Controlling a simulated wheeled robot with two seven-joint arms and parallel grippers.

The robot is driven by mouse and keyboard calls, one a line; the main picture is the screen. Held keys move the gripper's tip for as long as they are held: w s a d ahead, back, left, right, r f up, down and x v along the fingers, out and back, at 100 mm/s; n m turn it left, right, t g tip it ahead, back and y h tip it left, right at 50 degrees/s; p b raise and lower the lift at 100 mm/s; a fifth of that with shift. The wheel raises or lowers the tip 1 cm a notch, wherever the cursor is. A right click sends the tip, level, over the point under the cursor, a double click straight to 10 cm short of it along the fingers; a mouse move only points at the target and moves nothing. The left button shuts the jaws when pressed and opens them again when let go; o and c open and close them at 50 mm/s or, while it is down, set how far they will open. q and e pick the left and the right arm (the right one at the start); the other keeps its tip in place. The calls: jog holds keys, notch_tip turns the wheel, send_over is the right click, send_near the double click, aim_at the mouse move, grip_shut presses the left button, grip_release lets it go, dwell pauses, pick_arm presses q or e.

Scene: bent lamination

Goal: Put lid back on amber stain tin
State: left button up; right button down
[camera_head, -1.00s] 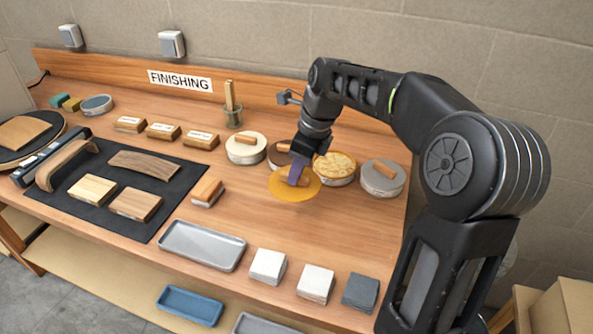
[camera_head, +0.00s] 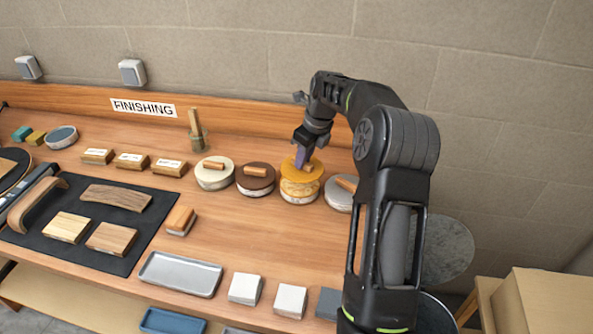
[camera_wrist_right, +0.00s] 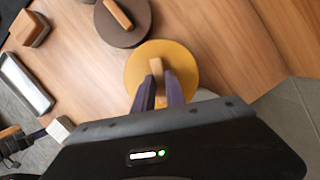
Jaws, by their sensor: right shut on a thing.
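The amber stain tin (camera_head: 299,190) stands in the row of round tins near the back of the bench. The amber lid (camera_head: 308,163) is a flat yellow disc with a wooden bar handle, directly over the tin and roughly level. My right gripper (camera_head: 301,163) is shut on this handle from above. In the right wrist view the lid (camera_wrist_right: 183,62) hides most of the tin, and the gripper's fingers (camera_wrist_right: 164,92) meet at the handle. I cannot tell whether lid and tin touch. A dark gripper-like part, apparently my left gripper (camera_wrist_right: 35,136), shows at the lower left there.
A brown-lidded tin (camera_head: 256,182) stands close to the left and a grey-lidded tin (camera_head: 338,197) close to the right. A cream-lidded tin (camera_head: 214,178) is farther left. A grey tray (camera_head: 181,274) and pale blocks (camera_head: 245,288) lie toward the front. The bench between is clear.

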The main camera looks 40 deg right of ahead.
jog(key=shift+w+d+r, duration=0.15)
jog(key=shift+w+r, duration=0.5)
jog(key=shift+m, duration=0.3)
jog(key=shift+f, duration=0.15)
notch_tip(320, 180, down, 4)
jog(key=b, duration=0.3)
jog(key=shift+f+b, duration=0.15)
jog(key=shift+b, duration=0.15)
jog(key=shift+f+b, duration=0.45)
jog(key=shift+f, duration=0.5)
jog(key=shift+s+r+p, duration=0.1)
jog(key=shift+p, duration=0.2)
jog(key=shift+f, duration=0.2)
dwell(1.2)
jog(key=c, duration=1.3)
grip_release()
